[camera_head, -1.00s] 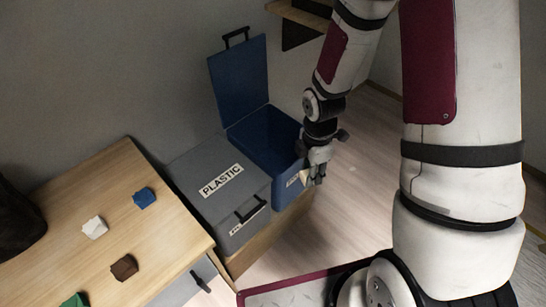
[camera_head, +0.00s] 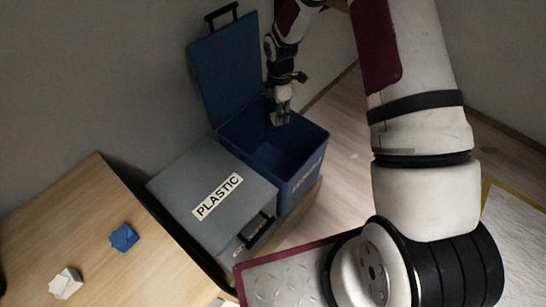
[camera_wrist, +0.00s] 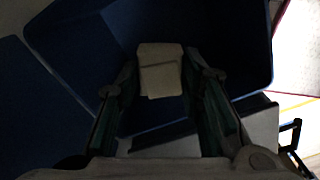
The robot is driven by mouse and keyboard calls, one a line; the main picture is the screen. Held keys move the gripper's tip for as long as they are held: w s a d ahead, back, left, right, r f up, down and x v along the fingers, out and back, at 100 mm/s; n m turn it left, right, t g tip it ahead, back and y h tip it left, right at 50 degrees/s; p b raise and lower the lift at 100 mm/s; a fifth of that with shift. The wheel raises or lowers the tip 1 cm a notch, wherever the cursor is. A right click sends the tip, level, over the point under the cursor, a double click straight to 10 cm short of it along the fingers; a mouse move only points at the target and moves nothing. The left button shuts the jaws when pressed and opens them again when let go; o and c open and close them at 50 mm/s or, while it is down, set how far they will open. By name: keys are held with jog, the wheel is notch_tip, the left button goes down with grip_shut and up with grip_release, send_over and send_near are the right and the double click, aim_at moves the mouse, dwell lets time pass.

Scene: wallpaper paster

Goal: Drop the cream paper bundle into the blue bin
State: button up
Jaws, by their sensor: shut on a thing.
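The blue bin (camera_head: 311,178) stands open with its lid (camera_head: 238,72) raised at the back. My gripper (camera_head: 280,118) points down over the bin's opening, close to the lid side. In the wrist view, the cream paper bundle (camera_wrist: 160,72) is between the fingers of my gripper (camera_wrist: 160,85), which is shut on it. The dark blue bin interior (camera_wrist: 85,40) lies around and below the bundle there. In the head view the bundle is too small and shaded to make out clearly.
A grey closed bin labelled PLASTIC (camera_head: 170,183) stands to the left of the blue bin. A wooden table (camera_head: 75,215) at the left holds a blue bundle (camera_head: 124,237) and a white bundle (camera_head: 66,283). Bare floor (camera_head: 345,135) lies to the right of the bins.

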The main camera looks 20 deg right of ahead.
notch_tip(320, 180, down, 6)
jog(key=b, duration=0.2)
jog(key=shift+b, duration=0.3)
jog(key=o, duration=1)
notch_tip(320, 180, up, 12)
dwell(0.4)
